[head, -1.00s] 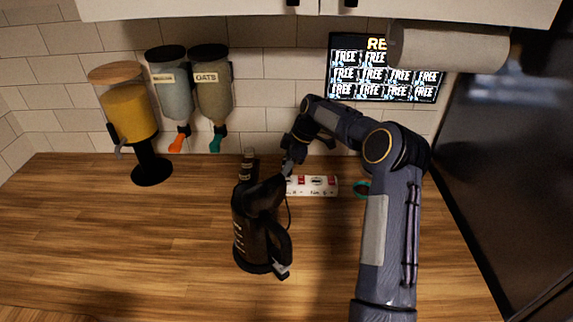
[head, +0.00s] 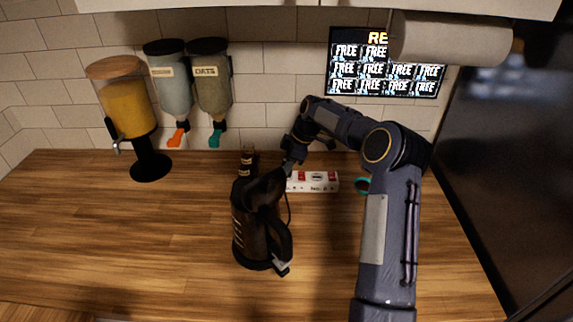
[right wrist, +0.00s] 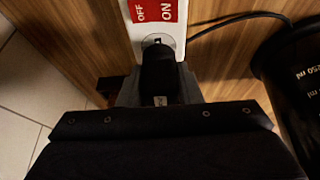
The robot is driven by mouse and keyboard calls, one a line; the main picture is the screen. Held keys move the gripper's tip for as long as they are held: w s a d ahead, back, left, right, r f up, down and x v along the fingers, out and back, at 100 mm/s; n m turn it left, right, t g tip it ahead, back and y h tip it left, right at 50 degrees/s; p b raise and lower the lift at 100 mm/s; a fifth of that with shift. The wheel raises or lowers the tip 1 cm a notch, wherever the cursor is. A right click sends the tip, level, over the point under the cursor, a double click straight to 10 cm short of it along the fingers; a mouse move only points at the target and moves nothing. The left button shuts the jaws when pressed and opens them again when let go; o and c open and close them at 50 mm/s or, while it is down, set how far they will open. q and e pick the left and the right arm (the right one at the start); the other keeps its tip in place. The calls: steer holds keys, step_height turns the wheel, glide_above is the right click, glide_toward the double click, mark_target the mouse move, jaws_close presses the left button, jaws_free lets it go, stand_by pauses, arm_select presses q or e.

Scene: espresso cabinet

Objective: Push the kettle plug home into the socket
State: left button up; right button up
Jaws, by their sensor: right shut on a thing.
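The black kettle plug (right wrist: 158,72) is between the fingers of my right gripper (right wrist: 158,92) in the right wrist view, and the gripper is shut on it. Beyond the plug is the round socket (right wrist: 157,40) at the end of the white power strip, partly covered by the plug. I cannot tell how far in the plug is, or whether it touches. In the head view my right gripper (head: 288,168) is at the left end of the power strip (head: 322,183), behind the black kettle (head: 256,228), which hides part of it. My left gripper is out of view.
A red OFF/ON switch (right wrist: 158,10) is beside the socket. The black cord (right wrist: 232,17) runs toward the kettle. A dark bottle (head: 247,162) stands behind the kettle.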

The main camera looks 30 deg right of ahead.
steer(key=shift+s+f, duration=0.1)
steer(key=shift+f, duration=0.2)
steer(key=shift+f+b, duration=0.4)
steer(key=shift+f, duration=0.05)
steer(key=o, duration=1.2)
steer(key=shift+r, duration=0.1)
steer(key=b+v, duration=0.1)
steer(key=v, duration=0.6)
steer(key=shift+r, duration=0.4)
